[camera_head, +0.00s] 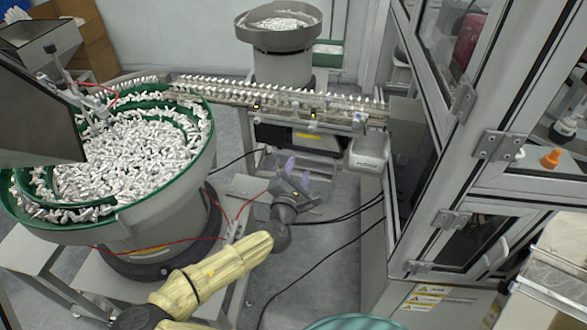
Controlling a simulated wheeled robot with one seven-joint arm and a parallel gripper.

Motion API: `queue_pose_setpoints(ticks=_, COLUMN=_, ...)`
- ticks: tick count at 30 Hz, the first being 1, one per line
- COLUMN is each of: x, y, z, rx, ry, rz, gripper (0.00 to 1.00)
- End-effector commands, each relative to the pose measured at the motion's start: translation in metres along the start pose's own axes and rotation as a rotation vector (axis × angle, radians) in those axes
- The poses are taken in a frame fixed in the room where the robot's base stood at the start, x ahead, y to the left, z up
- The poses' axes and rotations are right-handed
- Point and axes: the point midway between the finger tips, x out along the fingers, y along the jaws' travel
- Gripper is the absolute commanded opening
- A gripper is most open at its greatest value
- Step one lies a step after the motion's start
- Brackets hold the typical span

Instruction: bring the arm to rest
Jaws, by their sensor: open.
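My arm reaches from the bottom edge of the head view up to the middle, its links in a yellowish cover. My gripper (298,170) is at its end, with two pale purple fingers apart and nothing seen between them. It is over the floor gap below the feed rail, left of the glazed machine cabinet. It appears clear of the things around it, though its exact height is hard to tell.
A green-lined bowl feeder (190,205) full of white caps stands left. A feed rail (240,97) lined with caps runs to the cabinet (425,190) at right. A second bowl (280,40) stands behind. Cables (330,255) cross the floor. A green round rim (355,322) shows at the bottom.

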Motion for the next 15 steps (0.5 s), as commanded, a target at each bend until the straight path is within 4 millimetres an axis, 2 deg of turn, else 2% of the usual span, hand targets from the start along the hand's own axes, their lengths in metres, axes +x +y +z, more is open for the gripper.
queue_pose_setpoints(ticks=15, x=-0.0075, y=0.0046, z=-0.0046, rx=0.000, ry=0.007, rz=0.007, gripper=0.42)
